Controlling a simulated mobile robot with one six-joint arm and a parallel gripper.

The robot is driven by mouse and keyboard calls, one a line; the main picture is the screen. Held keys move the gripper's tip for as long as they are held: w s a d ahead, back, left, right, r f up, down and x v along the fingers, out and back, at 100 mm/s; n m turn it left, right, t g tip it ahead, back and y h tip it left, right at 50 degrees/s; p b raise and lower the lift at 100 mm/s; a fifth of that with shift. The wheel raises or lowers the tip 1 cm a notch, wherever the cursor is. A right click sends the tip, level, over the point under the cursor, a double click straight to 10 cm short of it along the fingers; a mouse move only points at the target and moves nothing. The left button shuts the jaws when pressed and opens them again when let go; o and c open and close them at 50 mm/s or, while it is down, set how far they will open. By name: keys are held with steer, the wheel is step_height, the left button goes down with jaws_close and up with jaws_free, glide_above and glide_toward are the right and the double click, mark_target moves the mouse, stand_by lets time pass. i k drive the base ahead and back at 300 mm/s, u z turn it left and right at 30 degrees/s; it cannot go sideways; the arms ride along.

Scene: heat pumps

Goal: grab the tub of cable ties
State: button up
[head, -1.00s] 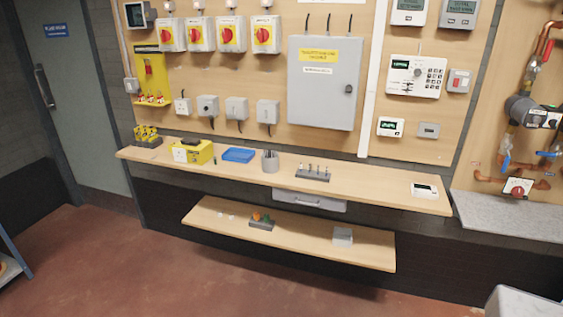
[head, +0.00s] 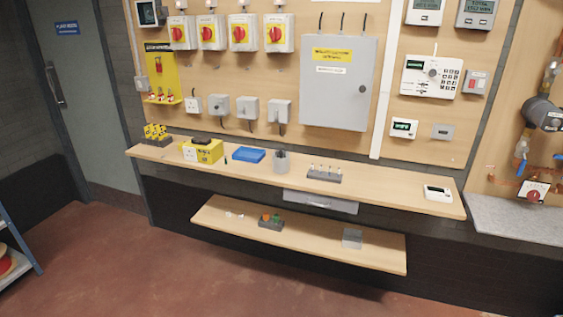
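A small grey tub (head: 282,162) stands upright on the upper wooden shelf, between a blue tray and a grey rack. Thin dark strips stick up out of it, and it looks like the tub of cable ties, though it is too small to be sure. Nothing stands in front of it. My gripper is not in view.
The upper shelf (head: 400,189) also holds a yellow case (head: 203,151), the blue tray (head: 248,155), the grey rack (head: 324,174) and a white device (head: 437,193). A lower shelf (head: 310,238) juts out beneath. Open red floor (head: 150,270) lies in front. A blue rack (head: 20,245) stands at left.

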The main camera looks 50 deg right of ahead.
mark_target(280, 158)
steer(key=u, duration=0.05)
steer(key=i, duration=1)
steer(key=z, duration=0.05)
